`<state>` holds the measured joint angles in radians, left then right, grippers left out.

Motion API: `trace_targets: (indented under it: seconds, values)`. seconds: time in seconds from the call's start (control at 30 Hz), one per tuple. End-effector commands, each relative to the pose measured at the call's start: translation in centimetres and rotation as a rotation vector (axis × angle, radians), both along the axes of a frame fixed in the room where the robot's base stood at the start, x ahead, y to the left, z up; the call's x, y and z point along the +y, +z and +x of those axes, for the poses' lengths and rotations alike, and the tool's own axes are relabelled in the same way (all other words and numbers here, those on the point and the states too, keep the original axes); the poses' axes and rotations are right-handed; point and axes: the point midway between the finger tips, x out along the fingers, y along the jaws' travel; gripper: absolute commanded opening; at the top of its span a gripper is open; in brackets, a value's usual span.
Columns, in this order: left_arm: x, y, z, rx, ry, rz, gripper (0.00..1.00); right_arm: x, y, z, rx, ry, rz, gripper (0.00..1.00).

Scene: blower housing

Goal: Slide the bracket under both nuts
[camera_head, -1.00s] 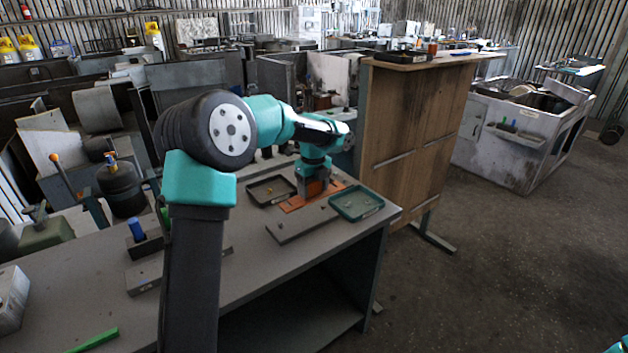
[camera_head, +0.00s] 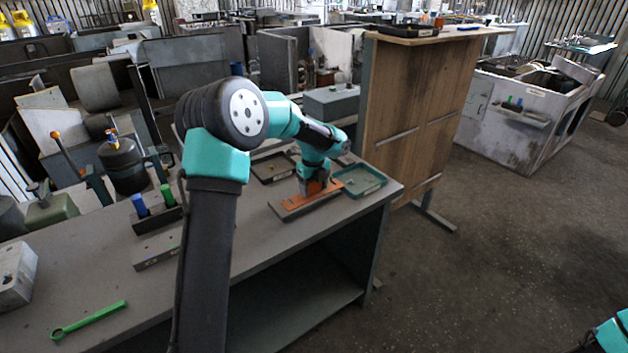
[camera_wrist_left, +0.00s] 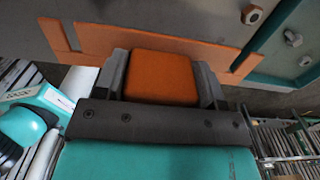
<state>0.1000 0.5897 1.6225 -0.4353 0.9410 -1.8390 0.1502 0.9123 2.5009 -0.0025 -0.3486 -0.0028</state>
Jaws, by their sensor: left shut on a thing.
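The orange bracket (camera_head: 300,201) is a flat strip with a raised block, at or just above the grey plate (camera_head: 284,213) on the bench. My left gripper (camera_head: 313,187) is shut on the bracket's block. In the left wrist view the block (camera_wrist_left: 160,78) sits between the fingers, and the bracket's strip (camera_wrist_left: 150,45) extends both ways, with a slot near its left end. One hex nut (camera_wrist_left: 252,14) shows on the grey surface beyond the strip. Whether the strip touches the plate or is under any nut cannot be told. My right gripper is not in view.
A green tray (camera_head: 380,187) stands right of the plate, with small hardware (camera_wrist_left: 293,38) inside. A dark tray (camera_head: 262,178) lies behind. A green wrench (camera_head: 90,320), a holder with blue and green handles (camera_head: 160,218) and a grey block (camera_head: 150,252) are at left. A wooden panel (camera_head: 420,120) rises behind the bench.

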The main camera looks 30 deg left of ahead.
Motion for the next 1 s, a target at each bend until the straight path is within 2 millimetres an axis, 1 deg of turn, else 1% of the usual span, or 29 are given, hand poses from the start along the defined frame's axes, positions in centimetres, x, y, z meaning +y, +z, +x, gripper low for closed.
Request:
trace_targets:
  seconds: [0.1, 0.33, 0.5, 0.8, 1.0]
  values:
    - [0.1, -1.2, 0.0, 0.002, 0.0, 0.0, 0.33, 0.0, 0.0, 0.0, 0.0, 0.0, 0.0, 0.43]
    - [0.3, -2.6, 0.2, 0.001, 0.0, 0.0, 0.33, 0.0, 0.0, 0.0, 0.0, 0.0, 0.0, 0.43]
    - [0.4, -3.0, 0.2, 0.0, 0.0, 0.0, 0.33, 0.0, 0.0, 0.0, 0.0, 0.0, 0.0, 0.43]
    - [0.4, -3.0, 0.2, 0.0, 0.0, 0.0, 0.33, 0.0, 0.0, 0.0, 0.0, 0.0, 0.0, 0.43]
    - [0.4, -3.5, 0.2, 0.0, 0.0, -0.001, 0.33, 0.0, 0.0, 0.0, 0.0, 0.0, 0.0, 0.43]
